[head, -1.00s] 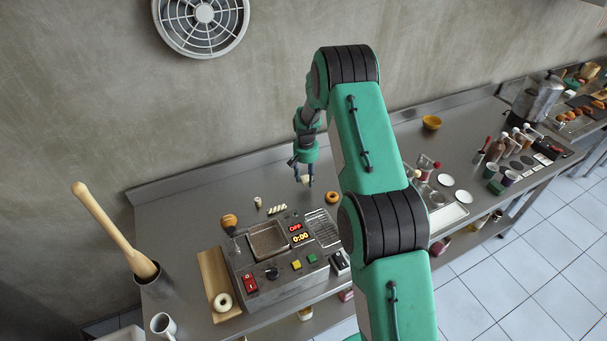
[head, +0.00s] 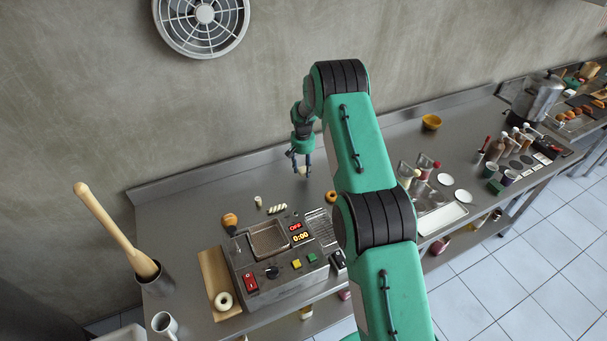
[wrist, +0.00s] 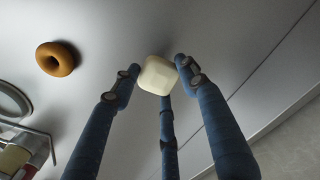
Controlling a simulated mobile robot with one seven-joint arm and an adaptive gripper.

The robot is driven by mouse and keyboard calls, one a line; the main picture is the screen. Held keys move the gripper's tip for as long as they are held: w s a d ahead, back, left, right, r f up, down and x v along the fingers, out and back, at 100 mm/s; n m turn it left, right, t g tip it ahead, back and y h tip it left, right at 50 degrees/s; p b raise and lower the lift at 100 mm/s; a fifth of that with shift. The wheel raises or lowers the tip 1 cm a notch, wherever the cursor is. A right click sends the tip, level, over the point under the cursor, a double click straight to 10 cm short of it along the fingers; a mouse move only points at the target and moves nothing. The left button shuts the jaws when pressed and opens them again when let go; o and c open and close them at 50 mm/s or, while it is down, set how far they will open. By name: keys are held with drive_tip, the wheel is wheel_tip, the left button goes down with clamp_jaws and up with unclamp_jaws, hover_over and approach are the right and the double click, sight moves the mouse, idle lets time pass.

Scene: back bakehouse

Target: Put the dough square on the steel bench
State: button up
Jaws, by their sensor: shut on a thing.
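The dough square (wrist: 158,75) is a pale cream block with rounded edges. My gripper (wrist: 155,82) is shut on it, with its blue fingers around it in the wrist view. In the head view my gripper (head: 302,168) hangs fingers down at the back of the steel bench (head: 185,195), and the dough (head: 302,171) shows small between the fingertips. It looks held above the bench top; the exact gap is hard to tell.
A brown ring doughnut (head: 331,197) lies near my gripper. A twisted pale piece (head: 277,209) and a small pale cylinder (head: 258,201) lie to the left. The fryer (head: 285,285) stands in front. Bare bench lies behind them along the wall.

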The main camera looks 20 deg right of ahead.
sight(303, 169)
drive_tip(key=shift+f+p, duration=0.3)
drive_tip(key=shift+f, duration=1.4)
drive_tip(key=shift+f, duration=0.15)
drive_tip(key=o, duration=0.8)
drive_tip(key=shift+o, duration=0.2)
wheel_tip(303, 169, up, 12)
drive_tip(key=shift+a+r+b, duration=0.1)
drive_tip(key=shift+b, duration=0.55)
drive_tip(key=shift+r, duration=0.15)
